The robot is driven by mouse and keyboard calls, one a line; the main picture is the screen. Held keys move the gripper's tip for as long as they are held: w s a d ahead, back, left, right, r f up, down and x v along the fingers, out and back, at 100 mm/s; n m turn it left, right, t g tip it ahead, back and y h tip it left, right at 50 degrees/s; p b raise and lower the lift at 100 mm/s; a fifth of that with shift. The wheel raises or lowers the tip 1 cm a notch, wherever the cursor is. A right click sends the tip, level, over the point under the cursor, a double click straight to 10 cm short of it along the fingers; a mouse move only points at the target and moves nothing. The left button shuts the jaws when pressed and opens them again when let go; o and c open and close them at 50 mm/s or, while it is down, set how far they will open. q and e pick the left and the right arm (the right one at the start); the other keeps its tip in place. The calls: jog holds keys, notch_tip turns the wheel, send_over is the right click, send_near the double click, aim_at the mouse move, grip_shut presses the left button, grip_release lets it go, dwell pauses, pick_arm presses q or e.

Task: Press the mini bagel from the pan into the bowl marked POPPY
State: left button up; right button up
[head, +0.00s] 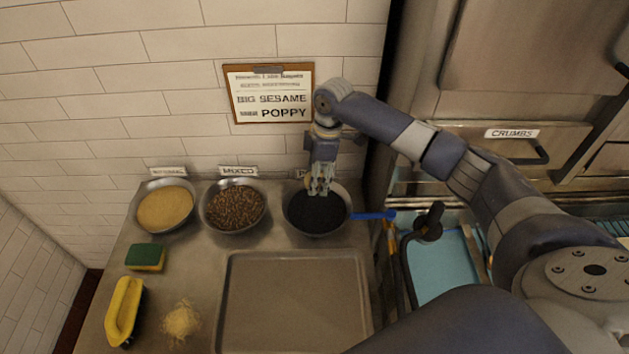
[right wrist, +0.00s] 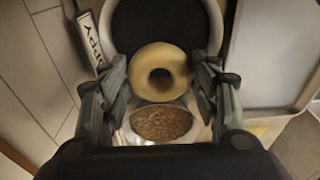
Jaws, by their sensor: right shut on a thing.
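My right gripper (head: 320,190) is over the bowl of black seeds (head: 316,211), fingers pointing down. In the right wrist view my gripper (right wrist: 160,85) is shut on a pale ring-shaped mini bagel (right wrist: 160,57), one finger on each side. The black seeds (right wrist: 165,20) show behind the bagel; I cannot tell whether it touches them. A label (right wrist: 95,45) ending in "PPY" stands beside this bowl; in the head view my arm mostly hides it. A bare metal pan (head: 293,310) lies in front of the bowls. My left gripper is out of view.
The MIXED bowl (head: 234,206) and a tan-seed bowl (head: 166,207) stand to the left. A sponge (head: 145,257), yellow brush (head: 124,311) and crumb pile (head: 181,321) lie front left. A blue handle (head: 374,215) is right of the seeds. An order board (head: 270,92) hangs behind.

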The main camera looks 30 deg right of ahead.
jog(key=f+b, duration=0.1)
jog(key=b, duration=0.6)
send_over(316, 209)
jog(key=f, duration=0.5)
jog(key=shift+s+d, duration=0.15)
jog(key=shift+d, duration=0.1)
notch_tip(316, 209, down, 2)
jog(key=shift+f, duration=0.25)
jog(key=shift+f+b, duration=0.35)
jog(key=shift+f, duration=0.4)
jog(key=shift+f, duration=0.35)
notch_tip(316, 209, up, 10)
jog(key=p, duration=1)
dwell(0.6)
